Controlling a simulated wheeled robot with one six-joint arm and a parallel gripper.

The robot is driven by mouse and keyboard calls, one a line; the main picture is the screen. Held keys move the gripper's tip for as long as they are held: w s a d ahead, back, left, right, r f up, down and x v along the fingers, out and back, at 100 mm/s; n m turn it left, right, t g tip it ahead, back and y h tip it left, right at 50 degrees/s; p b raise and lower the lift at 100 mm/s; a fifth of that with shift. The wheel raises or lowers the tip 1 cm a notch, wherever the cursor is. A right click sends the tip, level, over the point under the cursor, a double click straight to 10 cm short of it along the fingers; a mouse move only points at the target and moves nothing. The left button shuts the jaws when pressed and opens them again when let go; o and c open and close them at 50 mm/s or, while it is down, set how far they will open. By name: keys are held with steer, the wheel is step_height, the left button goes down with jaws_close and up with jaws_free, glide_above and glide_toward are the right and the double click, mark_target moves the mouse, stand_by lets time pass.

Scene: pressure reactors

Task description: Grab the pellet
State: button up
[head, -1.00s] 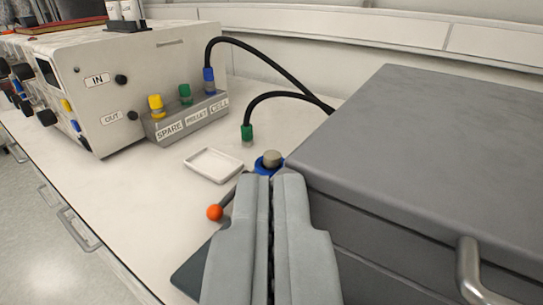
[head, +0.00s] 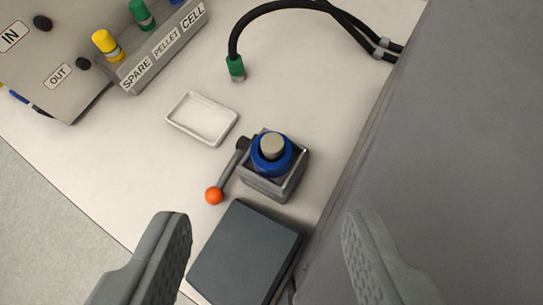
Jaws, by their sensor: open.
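The pellet appears to be the grey-tan round piece (head: 272,146) on top of a blue ring (head: 271,165), though I cannot be sure of this. The ring sits in a square grey metal holder (head: 268,187) on the bench, with a side lever ending in an orange ball (head: 214,196). My gripper (head: 268,235) is open and empty, its two grey fingers wide apart at the bottom of the view. The holder lies ahead of the fingers, between their lines and not touched by them.
A white shallow tray (head: 203,117) is left of the holder. A dark flat block (head: 243,255) lies in front. A large grey box (head: 455,150) closes the right side. A loose cable with a green plug (head: 236,67) lies behind. A labelled connector panel (head: 150,55) stands back left.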

steer(key=w+m+g, duration=0.1)
steer(key=w+g, duration=0.8)
steer(key=w, duration=0.4)
steer(key=g, duration=0.1)
glide_above(272, 142)
step_height(272, 142, down, 12)
steer(key=shift+w+r, duration=0.15)
steer(key=shift+f, duration=2.65)
steer(key=c, duration=1.1)
steer(key=shift+o, duration=0.2)
steer(key=shift+r, duration=0.1)
